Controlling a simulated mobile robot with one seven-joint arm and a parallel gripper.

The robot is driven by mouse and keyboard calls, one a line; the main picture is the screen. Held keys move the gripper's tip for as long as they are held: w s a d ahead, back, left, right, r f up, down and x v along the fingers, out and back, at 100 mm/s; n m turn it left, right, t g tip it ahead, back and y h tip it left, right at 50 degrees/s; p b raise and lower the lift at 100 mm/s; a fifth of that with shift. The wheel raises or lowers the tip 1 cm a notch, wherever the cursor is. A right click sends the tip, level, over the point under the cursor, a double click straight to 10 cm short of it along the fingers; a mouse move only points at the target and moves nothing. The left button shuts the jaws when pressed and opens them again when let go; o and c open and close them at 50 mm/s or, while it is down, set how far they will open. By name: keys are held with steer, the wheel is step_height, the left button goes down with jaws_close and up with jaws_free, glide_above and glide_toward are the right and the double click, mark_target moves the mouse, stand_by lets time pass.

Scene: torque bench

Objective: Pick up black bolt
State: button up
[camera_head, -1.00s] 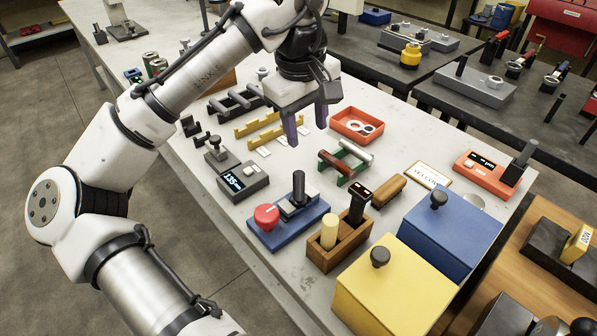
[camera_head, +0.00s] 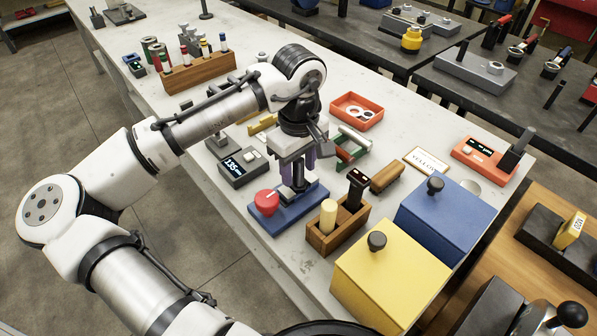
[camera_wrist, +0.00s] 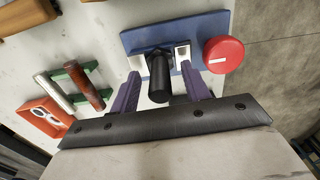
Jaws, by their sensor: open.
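The black bolt (camera_wrist: 159,78) stands upright on a blue base (camera_wrist: 195,30) that also carries a round red knob (camera_wrist: 222,54). In the wrist view my gripper (camera_wrist: 159,60) is open, with one purple finger on each side of the bolt. I cannot tell whether either finger touches it. In the head view my gripper (camera_head: 297,168) is over the blue base (camera_head: 268,222), with the red knob (camera_head: 266,202) to its left. The lower part of the bolt (camera_head: 298,180) shows there; its upper part is hidden by my gripper.
A wooden holder (camera_head: 322,240) with a pale peg and a black-topped piece stands close to the right. Yellow (camera_head: 385,285) and blue (camera_head: 448,222) boxes with knobs are beyond it. A display unit (camera_head: 243,168) is to the left, and an orange tray (camera_head: 357,110) behind.

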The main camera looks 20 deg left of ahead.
steer(key=shift+f, duration=0.95)
steer(key=shift+c, duration=0.2)
jaws_close()
steer(key=shift+r, duration=0.15)
